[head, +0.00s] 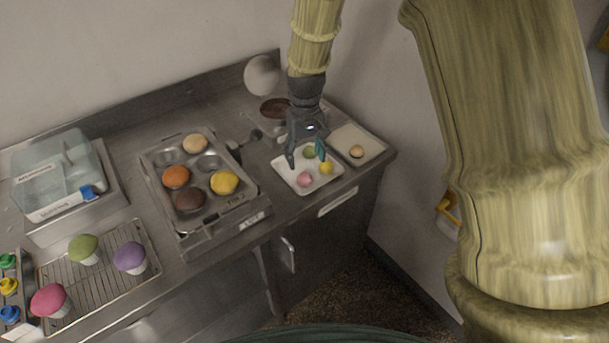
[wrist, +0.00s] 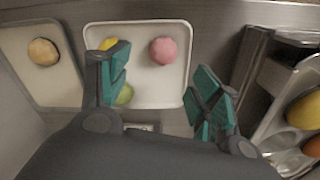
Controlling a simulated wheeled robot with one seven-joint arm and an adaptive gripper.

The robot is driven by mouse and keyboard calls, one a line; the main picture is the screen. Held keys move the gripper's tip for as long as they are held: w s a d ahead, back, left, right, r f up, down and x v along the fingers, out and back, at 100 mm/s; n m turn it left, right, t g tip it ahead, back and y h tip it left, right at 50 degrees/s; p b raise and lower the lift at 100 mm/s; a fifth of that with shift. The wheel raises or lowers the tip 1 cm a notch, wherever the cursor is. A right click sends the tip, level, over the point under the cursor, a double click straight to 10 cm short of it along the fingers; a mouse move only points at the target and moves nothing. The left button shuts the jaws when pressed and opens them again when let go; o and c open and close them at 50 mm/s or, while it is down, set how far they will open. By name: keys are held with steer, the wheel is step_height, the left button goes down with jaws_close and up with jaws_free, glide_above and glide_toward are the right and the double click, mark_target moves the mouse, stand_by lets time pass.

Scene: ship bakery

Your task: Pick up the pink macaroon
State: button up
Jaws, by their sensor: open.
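The pink macaroon (head: 305,179) lies on a white tray (head: 328,182) near the counter's front edge. In the wrist view the pink macaroon (wrist: 163,51) is on the tray (wrist: 153,92), above the gap between my fingers. A yellow macaroon (head: 326,168) and a green macaroon (head: 309,152) share the tray; in the wrist view one finger partly covers both. My gripper (head: 306,158) is over the back part of the tray, open and empty. In the wrist view the teal fingertips of my gripper (wrist: 160,80) are wide apart, and the pink macaroon is not between them.
A second tray (head: 372,141) with one tan macaroon (head: 356,151) adjoins on the right. A muffin tin (head: 243,204) with several muffins stands left of the white tray. A cooling rack (head: 107,291) with cupcakes and a lidded container (head: 66,171) are farther left. A wall bounds the counter behind.

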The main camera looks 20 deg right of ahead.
mark_target(305, 174)
step_height(305, 174, down, 2)
steer(key=shift+w+f, duration=0.1)
steer(key=shift+w, duration=0.05)
steer(key=shift+s+a+f+p, duration=0.1)
steer(key=shift+s+f+p, duration=0.2)
steer(key=shift+f+p, duration=0.25)
steer(key=shift+s+f+p, duration=0.1)
steer(key=shift+f+p, duration=0.8)
steer(key=shift+f, duration=1.15)
